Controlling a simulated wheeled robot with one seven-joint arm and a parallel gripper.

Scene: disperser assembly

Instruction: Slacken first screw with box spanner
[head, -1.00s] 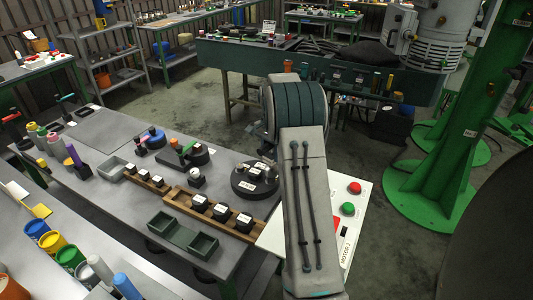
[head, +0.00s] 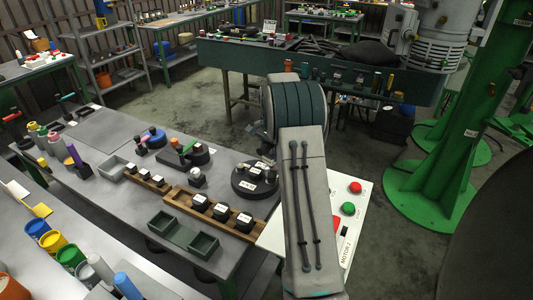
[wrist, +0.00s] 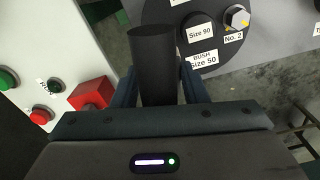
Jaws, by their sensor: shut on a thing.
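In the wrist view my gripper (wrist: 160,90) is shut on a dark upright cylinder, which looks like the box spanner (wrist: 153,55). Its upper end shows between the fingers. Ahead and to the right is a dark round plate (wrist: 167,18) with labels "Size 90", "BUSH Size 50" and "No. 2". A silver hex screw head (wrist: 237,18) with yellow marks sits above the "No. 2" label, apart from the spanner in the picture. Whether another screw lies behind the spanner cannot be seen. In the head view my arm hides the gripper and the spanner.
A white panel (wrist: 50,45) with green and red buttons and a red block is at left in the wrist view. In the head view the grey table (head: 115,125) carries a round black base (head: 255,180), a wooden rack (head: 180,200) and green bins (head: 182,235).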

